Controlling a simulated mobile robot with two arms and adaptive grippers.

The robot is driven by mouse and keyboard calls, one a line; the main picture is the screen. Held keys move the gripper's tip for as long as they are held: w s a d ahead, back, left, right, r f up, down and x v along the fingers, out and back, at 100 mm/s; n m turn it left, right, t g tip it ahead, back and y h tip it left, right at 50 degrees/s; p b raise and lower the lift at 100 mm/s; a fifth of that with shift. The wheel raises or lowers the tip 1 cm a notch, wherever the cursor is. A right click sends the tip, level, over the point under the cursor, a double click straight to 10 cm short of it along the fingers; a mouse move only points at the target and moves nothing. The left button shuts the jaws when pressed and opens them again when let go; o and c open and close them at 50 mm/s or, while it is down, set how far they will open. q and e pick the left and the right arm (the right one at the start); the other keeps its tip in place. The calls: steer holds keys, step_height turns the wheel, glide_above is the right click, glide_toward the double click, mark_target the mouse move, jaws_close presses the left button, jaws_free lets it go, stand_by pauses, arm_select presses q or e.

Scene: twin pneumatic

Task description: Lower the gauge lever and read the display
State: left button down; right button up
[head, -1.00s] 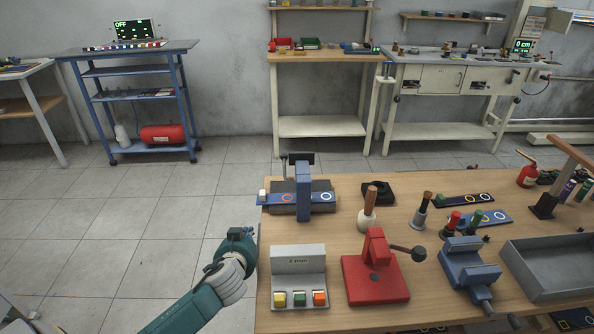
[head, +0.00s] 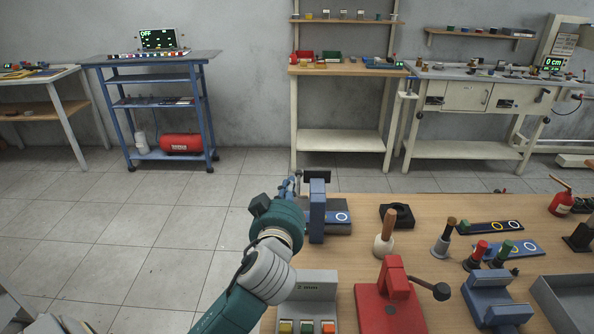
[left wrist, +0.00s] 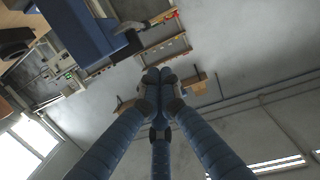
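A blue upright gauge block (head: 317,212) stands on a dark base at the table's far left edge. A black bar-like piece, possibly its lever (head: 317,175), sits at its top. My left gripper (head: 293,183) is just left of the block, near the bar's height; contact cannot be told. In the left wrist view its blue fingers (left wrist: 160,75) come together at the tips with nothing seen between them. A blue block (left wrist: 85,30) shows at upper left there. A grey display box (head: 310,288) with yellow, green and orange buttons stands nearer; its small text is hard to read.
A red press (head: 390,300) with a black-knobbed handle (head: 440,291) stands right of the display box. Wooden-handled tools (head: 386,232), a black ring block (head: 397,215) and a blue vise (head: 492,300) are further right. Open floor lies left of the table.

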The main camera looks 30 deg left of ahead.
mark_target(296, 172)
arm_select(q)
steer(key=f+p+x, duration=0.2)
steer(key=x, duration=1)
steer(key=shift+f, duration=0.45)
arm_select(e)
steer(key=shift+s+d+r, duration=0.2)
steer(key=shift+s+r, duration=0.25)
steer(key=shift+r, duration=0.1)
steer(key=shift+s+d+r, duration=0.15)
steer(key=shift+s+r, duration=0.25)
steer(key=shift+r, duration=0.1)
arm_select(q)
steer(key=shift+d, duration=0.1)
steer(key=p, duration=0.1)
steer(key=f+g+p, duration=0.1)
steer(key=p, duration=0.1)
steer(key=shift+w+a+f+h, duration=0.1)
steer(key=shift+w+a+h, duration=0.1)
steer(key=shift+w+h, duration=0.1)
arm_select(e)
steer(key=r, duration=0.3)
steer(key=shift+s+a, duration=0.15)
steer(key=shift+s, duration=0.2)
steer(key=shift+a, duration=0.1)
